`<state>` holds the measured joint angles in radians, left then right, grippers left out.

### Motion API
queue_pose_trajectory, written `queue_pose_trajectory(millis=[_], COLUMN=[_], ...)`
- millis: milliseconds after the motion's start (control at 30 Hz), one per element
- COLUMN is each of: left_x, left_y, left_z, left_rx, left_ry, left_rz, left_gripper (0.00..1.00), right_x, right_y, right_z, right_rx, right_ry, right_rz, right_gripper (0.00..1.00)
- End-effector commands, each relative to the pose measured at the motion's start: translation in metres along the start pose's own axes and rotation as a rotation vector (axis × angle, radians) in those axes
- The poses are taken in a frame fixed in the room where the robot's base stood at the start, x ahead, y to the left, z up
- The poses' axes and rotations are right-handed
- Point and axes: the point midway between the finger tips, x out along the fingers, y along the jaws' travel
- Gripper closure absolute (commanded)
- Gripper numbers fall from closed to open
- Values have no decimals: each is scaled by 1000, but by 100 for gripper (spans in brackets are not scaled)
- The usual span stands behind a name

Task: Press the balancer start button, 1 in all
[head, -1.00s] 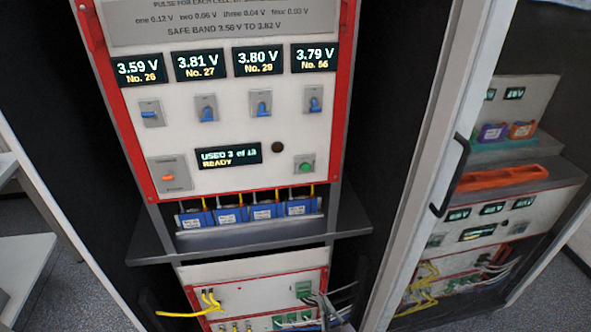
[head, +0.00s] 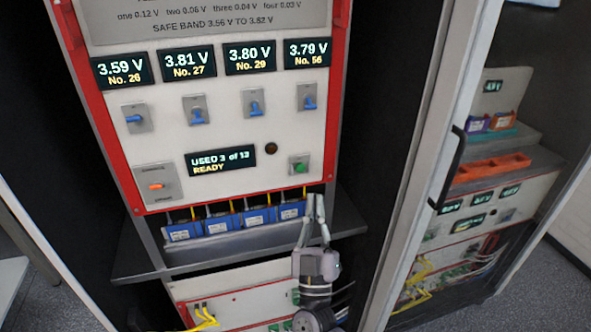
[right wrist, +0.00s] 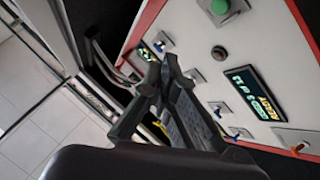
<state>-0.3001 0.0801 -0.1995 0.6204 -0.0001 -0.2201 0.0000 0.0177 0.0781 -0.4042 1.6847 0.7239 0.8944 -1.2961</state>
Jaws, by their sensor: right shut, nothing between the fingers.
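The green start button (head: 299,168) sits on a grey plate at the lower right of the white, red-framed panel (head: 226,171). It also shows in the right wrist view (right wrist: 219,6), beyond my fingertips. My right gripper (head: 315,199) is shut and empty. In the head view it points up, with its fingertips below the button and beside the blue cells. In the right wrist view the fingers (right wrist: 162,68) come together, apart from the button. A small display (head: 221,159) reads "USED 3 of 13 READY". My left gripper is not in view.
Four displays read 3.59, 3.81, 3.80 and 3.79 V above blue toggle switches (head: 197,110). Blue cells (head: 221,221) stand on a grey shelf (head: 140,262). A glass door with a black handle (head: 449,170) is at right.

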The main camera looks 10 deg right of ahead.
Motion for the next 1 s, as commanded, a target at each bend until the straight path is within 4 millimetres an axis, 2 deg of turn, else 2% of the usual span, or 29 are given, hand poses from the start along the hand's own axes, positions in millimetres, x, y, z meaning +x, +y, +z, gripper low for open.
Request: queue_pose_trajectory(millis=[267, 467, 800, 1000], left_x=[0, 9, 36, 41], left_y=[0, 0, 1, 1], left_z=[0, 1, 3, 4], left_rx=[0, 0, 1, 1], left_ry=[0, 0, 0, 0], left_rz=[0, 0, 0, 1], left_gripper=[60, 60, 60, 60], right_x=[0, 8, 40, 55], right_y=[-1, -8, -32, -42], right_z=[1, 9, 34, 42], right_rx=[1, 1, 1, 1], right_ry=[-1, 0, 2, -1], right_rz=[-2, -2, -2, -2], right_gripper=[100, 100, 100, 100])
